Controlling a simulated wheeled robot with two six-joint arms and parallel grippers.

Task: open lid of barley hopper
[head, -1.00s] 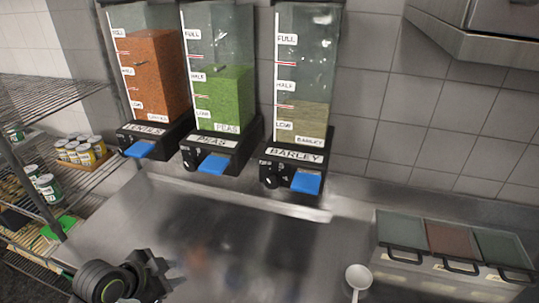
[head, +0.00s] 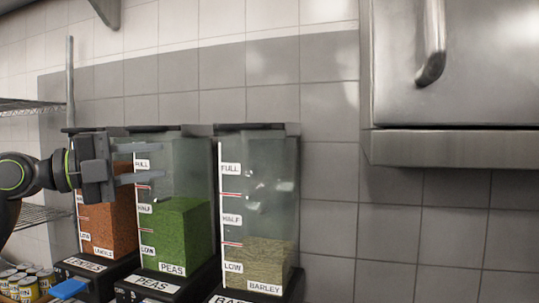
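The barley hopper (head: 268,205) is the right one of three clear wall dispensers in the head view. Its dark lid (head: 257,129) lies flat across the top and looks closed. Barley fills it to between the low and half marks. My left gripper (head: 128,163) is open, its two grey fingers pointing right, in front of the lentils and peas hoppers. It is left of the barley hopper, somewhat below lid height, and holds nothing. My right gripper is not in view.
The peas hopper (head: 184,226) and the lentils hopper (head: 108,222) stand to the left of the barley. A steel cabinet (head: 456,70) with a handle hangs at upper right. Bare tiled wall lies between it and the barley hopper. Cans (head: 28,283) sit at lower left.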

